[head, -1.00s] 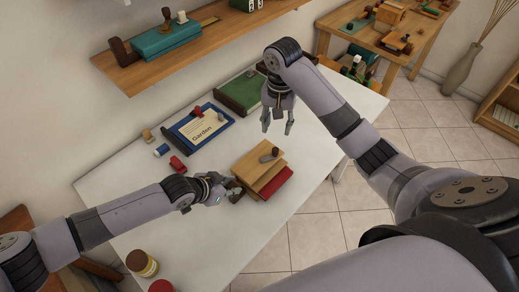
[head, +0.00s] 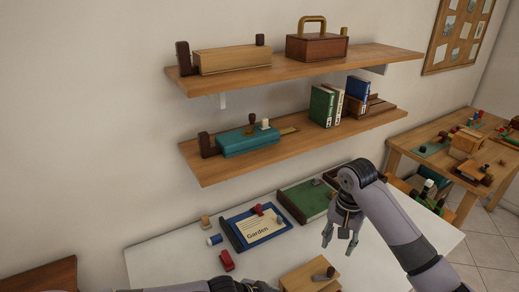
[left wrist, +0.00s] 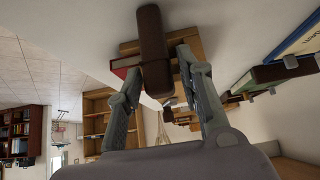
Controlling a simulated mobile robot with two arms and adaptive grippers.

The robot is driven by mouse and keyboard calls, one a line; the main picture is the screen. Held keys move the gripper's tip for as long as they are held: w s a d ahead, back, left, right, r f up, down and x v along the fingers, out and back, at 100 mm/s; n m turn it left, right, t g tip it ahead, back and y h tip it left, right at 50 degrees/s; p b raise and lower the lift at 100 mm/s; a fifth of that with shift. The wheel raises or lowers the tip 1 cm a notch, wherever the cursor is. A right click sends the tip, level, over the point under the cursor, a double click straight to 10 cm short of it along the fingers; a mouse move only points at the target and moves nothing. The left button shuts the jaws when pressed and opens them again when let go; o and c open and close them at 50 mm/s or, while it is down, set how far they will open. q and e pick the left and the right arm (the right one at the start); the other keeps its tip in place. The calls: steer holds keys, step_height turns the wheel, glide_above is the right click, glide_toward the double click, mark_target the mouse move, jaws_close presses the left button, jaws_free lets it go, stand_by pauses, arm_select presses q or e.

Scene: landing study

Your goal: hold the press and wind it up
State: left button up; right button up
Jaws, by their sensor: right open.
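The press (head: 300,278) is a light wooden block with a dark knob (head: 325,273) on top, cut by the lower edge of the head view. In the left wrist view the press (left wrist: 128,47) shows its wood, a red part and a dark brown end block (left wrist: 152,45). My left gripper (left wrist: 160,62) has one finger on each side of this end block; whether they press on it is unclear. Only a bit of my left arm shows in the head view. My right gripper (head: 341,240) is open and empty, pointing down, above and behind the press.
A blue framed "Garden" board (head: 258,228), a green tray (head: 306,201) and a red piece (head: 227,261) lie on the white table (head: 160,262). Two wall shelves (head: 300,134) with boxes and books hang above. A side table (head: 440,160) stands at the right.

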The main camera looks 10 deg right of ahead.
arm_select(q)
steer(key=shift+o, duration=0.9)
steer(key=shift+d+r, duration=0.1)
steer(key=shift+r, duration=0.1)
